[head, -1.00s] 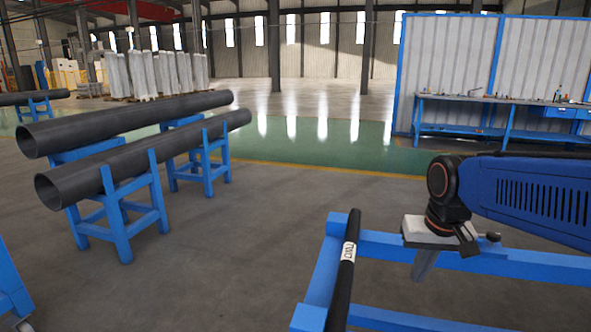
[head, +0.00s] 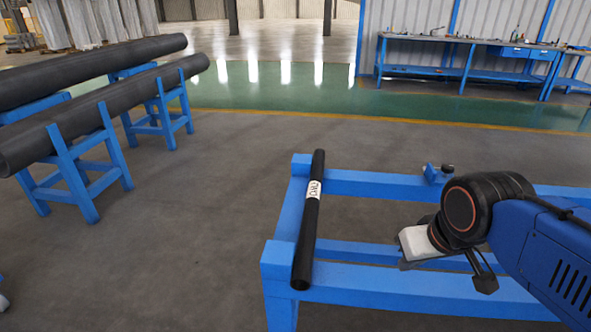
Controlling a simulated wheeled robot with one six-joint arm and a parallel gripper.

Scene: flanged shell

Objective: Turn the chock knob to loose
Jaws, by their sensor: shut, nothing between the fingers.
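A small blue chock (head: 433,175) sits on the far beam of a blue frame (head: 370,186). A small dark knob (head: 447,167) shows on its right side. Which way the knob is turned is too small to tell. My gripper (head: 418,245) is at the right of the head view, nearer than the chock and below it in the picture. Its pale body shows, with a black part hanging at its right. Its fingers are hardly visible from here. It is shut and empty, and apart from the knob in the picture.
A black pipe (head: 309,220) with a white label lies across the left end of the frame. Large dark pipes (head: 110,105) rest on blue stands (head: 75,170) at the left. A workbench (head: 460,45) stands at the back. The floor between is clear.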

